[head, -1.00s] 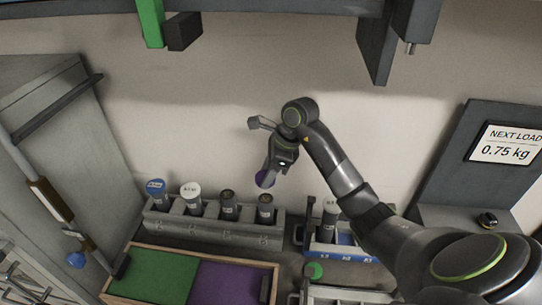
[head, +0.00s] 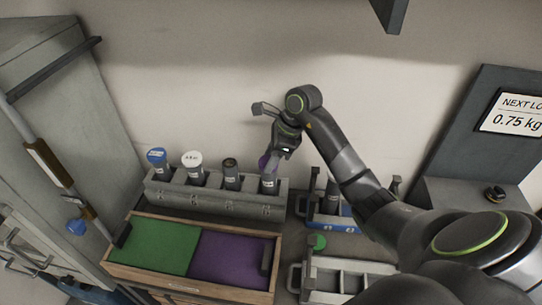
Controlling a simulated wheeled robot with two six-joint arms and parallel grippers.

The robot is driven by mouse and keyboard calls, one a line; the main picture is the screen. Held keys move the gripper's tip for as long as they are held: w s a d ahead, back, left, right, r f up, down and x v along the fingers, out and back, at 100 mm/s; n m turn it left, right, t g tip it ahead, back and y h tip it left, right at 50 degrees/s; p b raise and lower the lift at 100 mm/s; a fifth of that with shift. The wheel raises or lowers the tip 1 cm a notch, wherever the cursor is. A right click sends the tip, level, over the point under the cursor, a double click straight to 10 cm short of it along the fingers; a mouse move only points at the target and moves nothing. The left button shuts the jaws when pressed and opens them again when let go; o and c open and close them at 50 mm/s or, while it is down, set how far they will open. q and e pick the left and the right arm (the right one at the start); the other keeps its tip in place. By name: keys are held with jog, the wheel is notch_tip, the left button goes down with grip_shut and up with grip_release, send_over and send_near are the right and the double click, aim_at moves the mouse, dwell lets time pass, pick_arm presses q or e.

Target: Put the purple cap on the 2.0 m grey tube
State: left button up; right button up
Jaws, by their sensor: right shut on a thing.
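A grey rack (head: 215,200) by the back wall holds several grey tubes in a row. The rightmost tube (head: 269,185) stands directly below my right gripper (head: 273,161). My right gripper is shut on the purple cap (head: 263,161), which shows at its left side, right at the top of this tube. I cannot tell whether the cap touches or sits on the tube. The tube labels are too small to read. My left gripper is not in view.
Left in the rack are a blue-capped tube (head: 157,165), a white-capped tube (head: 194,170) and an open-topped tube (head: 231,176). A wooden tray (head: 190,280) with green and purple sections lies in front. A second rack (head: 335,217) is to the right. A sign (head: 516,113) reads 0.75 kg.

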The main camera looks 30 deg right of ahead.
jog(key=shift+b, duration=0.4)
dwell(1.1)
jog(key=shift+b, duration=0.4)
dwell(0.4)
jog(key=shift+f+b, duration=0.55)
jog(key=shift+b, duration=0.65)
dwell(0.9)
dwell(0.4)
jog(key=o, duration=1)
jog(key=shift+o, duration=0.2)
